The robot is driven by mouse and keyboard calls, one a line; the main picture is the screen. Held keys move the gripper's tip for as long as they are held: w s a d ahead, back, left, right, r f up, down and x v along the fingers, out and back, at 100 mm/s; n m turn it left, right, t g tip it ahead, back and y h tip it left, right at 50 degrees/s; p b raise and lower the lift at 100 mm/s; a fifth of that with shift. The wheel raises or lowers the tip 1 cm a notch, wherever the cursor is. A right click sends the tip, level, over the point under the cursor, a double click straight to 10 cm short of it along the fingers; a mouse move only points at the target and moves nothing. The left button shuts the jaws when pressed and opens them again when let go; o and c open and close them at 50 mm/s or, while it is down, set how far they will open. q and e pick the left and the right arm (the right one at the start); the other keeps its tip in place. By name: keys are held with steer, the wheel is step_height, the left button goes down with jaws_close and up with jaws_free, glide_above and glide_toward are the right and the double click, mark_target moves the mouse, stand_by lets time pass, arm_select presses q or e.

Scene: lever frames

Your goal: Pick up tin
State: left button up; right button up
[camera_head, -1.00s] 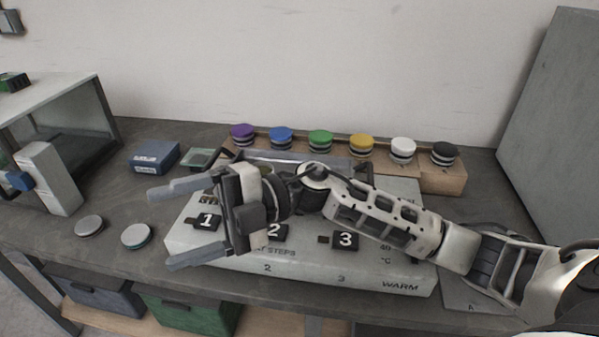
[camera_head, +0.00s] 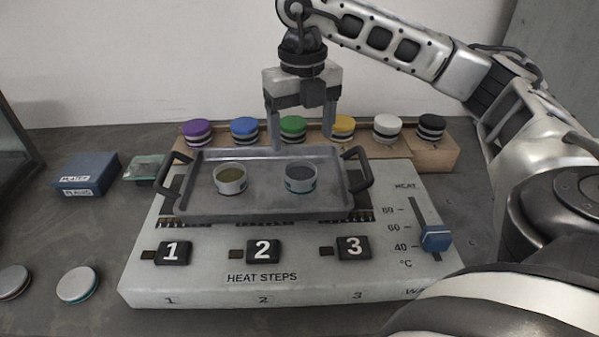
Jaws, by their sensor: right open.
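Two small open tins stand on a grey metal tray (camera_head: 262,204) with black handles. The left tin (camera_head: 231,180) has greenish contents. The right tin (camera_head: 300,179) has a teal band and greyish contents. My right gripper (camera_head: 301,138) hangs over the tray's back edge, fingers down, open and empty. It looks higher than and behind the right tin, apart from it. My left gripper is out of view.
The tray rests on a heating unit with buttons 1, 2, 3 and a blue slider (camera_head: 436,238). Several coloured round pots, including a green one (camera_head: 292,128), line a wooden rack (camera_head: 445,158) behind. Two round lids (camera_head: 77,285) and a blue box (camera_head: 84,176) lie left.

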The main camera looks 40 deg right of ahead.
mark_target(301, 176)
step_height(301, 176, down, 9)
steer(key=shift+a+f, duration=0.1)
steer(key=shift+f, duration=0.05)
stand_by(0.4)
steer(key=shift+c, duration=0.4)
steer(key=c, duration=1)
